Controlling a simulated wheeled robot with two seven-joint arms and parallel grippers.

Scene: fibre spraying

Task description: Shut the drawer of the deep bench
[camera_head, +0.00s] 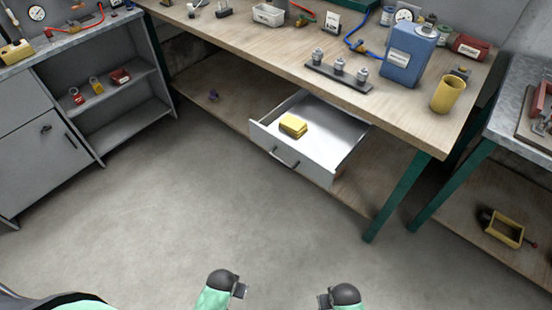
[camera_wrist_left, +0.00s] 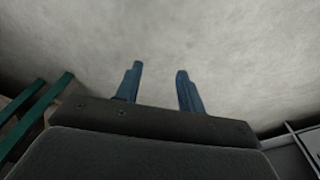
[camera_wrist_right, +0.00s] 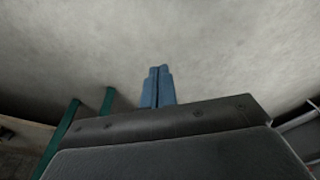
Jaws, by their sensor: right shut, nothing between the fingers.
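The deep bench (camera_head: 270,50) has a wooden top and green legs. Its light grey drawer (camera_head: 325,150) is pulled out below the top, with a dark bar handle (camera_head: 283,158) on its front. A yellow block (camera_head: 293,125) lies in the drawer. My left gripper (camera_wrist_left: 160,72) is open and empty, its two blue fingers apart in the left wrist view. My right gripper (camera_wrist_right: 159,72) is shut and empty, fingers together in the right wrist view. Both arms show at the bottom of the head view, well apart from the drawer; the fingers are not clear there.
The bench top holds a blue canister (camera_head: 405,55), a yellow cup (camera_head: 448,93) and a rack of metal parts (camera_head: 338,75). A grey cabinet (camera_head: 30,140) stands at left, another bench (camera_head: 520,100) at right. The floor (camera_head: 200,200) before the drawer is clear. A lower shelf (camera_head: 220,85) runs beneath the bench.

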